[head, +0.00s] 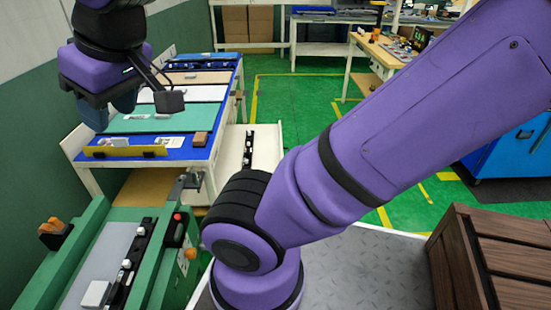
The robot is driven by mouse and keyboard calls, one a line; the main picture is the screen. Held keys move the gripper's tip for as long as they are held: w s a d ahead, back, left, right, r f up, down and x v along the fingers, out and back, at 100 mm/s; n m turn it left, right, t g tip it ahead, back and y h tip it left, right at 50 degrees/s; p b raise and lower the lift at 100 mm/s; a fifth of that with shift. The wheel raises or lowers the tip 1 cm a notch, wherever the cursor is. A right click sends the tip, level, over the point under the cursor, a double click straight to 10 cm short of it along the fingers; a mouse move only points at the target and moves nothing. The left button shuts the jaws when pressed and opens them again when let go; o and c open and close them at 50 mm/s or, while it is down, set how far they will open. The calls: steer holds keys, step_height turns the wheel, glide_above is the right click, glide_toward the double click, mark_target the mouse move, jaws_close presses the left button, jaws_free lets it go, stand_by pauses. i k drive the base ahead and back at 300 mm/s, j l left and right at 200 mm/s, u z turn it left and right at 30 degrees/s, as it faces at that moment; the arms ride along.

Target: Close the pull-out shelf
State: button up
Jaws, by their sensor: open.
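The pull-out shelf (268,140) is a white tray extending from the right side of the blue-topped workbench (205,141). It stands out over the green floor. A black strip with small white pieces (248,148) lies on it. My arm hides the shelf's near right part. My gripper (138,107) hangs at the upper left, in front of the workbench in the picture. Its jaws are open and appear empty. It is left of the shelf and apart from it.
A green machine (75,272) with clips and a red button is at the lower left. A wooden crate (450,262) is at the lower right. A blue cabinet (507,150) stands on the right. Green floor (300,105) is clear beyond the shelf.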

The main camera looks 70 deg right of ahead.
mark_target(267, 148)
steer(key=k+z, duration=0.3)
steer(key=k+l+z, duration=0.1)
steer(key=k+z, duration=0.25)
steer(key=l+z, duration=0.2)
steer(key=l, duration=0.2)
steer(key=i+l+z, duration=0.2)
steer(key=l, duration=0.15)
steer(key=l+z, duration=0.15)
steer(key=l, duration=0.25)
steer(key=i+l+z, duration=0.2)
steer(key=i+l, duration=0.1)
steer(key=l, duration=0.3)
steer(key=i+l, duration=0.1)
steer(key=l, duration=0.25)
steer(key=i+j+u, duration=0.1)
steer(key=i, duration=0.35)
steer(key=i+j+u, duration=0.1)
steer(key=i, duration=0.35)
